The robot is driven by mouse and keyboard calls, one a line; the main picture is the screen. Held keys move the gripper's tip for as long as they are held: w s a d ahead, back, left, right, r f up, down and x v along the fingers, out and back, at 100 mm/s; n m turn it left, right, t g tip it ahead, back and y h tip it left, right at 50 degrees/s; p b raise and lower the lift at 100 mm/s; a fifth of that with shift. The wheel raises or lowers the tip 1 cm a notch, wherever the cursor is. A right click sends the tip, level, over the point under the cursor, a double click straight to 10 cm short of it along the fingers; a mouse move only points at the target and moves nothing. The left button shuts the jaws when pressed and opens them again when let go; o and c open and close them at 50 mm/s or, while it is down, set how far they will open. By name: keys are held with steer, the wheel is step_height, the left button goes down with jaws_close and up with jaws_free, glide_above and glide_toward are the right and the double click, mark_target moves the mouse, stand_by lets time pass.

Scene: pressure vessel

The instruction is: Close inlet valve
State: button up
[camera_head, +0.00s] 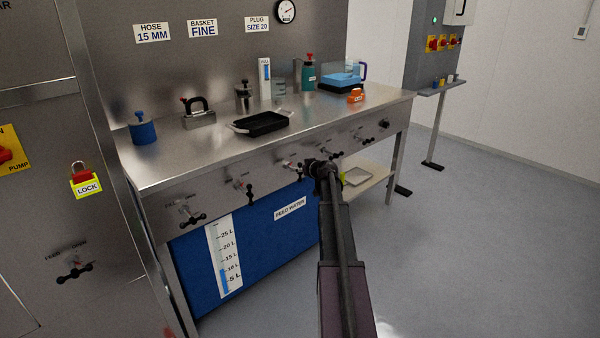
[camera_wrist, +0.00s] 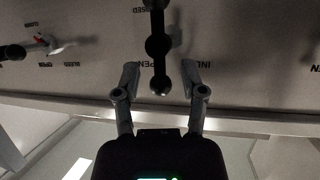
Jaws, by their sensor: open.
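In the wrist view, a black bar-shaped valve handle (camera_wrist: 158,45) with round knobs stands on the grey panel, its bar running up and down the picture. Letters reading like "INLE" and "OPEN" sit beside its lower part, with "CLOSED" near its top; the lettering is partly hidden. My gripper (camera_wrist: 160,78) is open, with one finger on each side of the handle's lower knob, and no clear contact shows. In the head view, my gripper (camera_head: 319,163) is at the bench's front panel and largely covers the valve there.
Another valve (camera_wrist: 12,52) with a red mark stands left in the wrist view. More valves (camera_head: 294,166) line the panel of the steel bench (camera_head: 165,175). A blue feed water tank (camera_head: 270,250) stands below. Grey floor (camera_head: 470,230) is clear at right.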

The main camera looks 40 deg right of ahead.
steer(key=shift+w+f, duration=0.3)
steer(key=shift+w, duration=0.35)
steer(key=shift+d, duration=0.1)
jaws_close()
